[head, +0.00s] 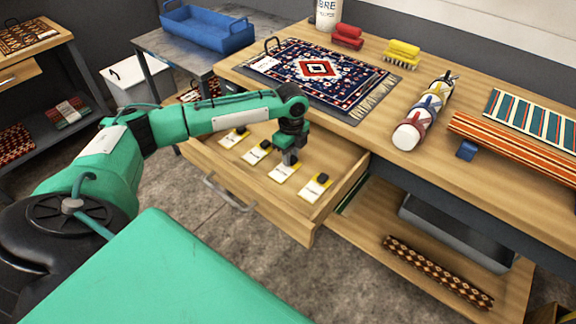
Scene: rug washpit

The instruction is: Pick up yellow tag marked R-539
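An open wooden drawer (283,220) holds several yellow tags with white faces and a black piece at the top of each. They lie in a row: a leftmost tag (231,141), a second tag (254,155), a third tag (281,175) and a rightmost tag (310,192). Their print is too small to read, so I cannot tell which is R-539. My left gripper (289,160) points down over the third tag and hides its top end. Its fingers are too small to tell whether they are open or hold the tag. My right gripper is out of view.
The bench (371,144) above the drawer carries a patterned rug (317,69), a rolled rug bundle (425,112), red brushes (347,37) and a yellow brush (402,52). A grey bin (450,236) and a rolled rug (437,272) lie on the lower shelf. The drawer walls surround the tags.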

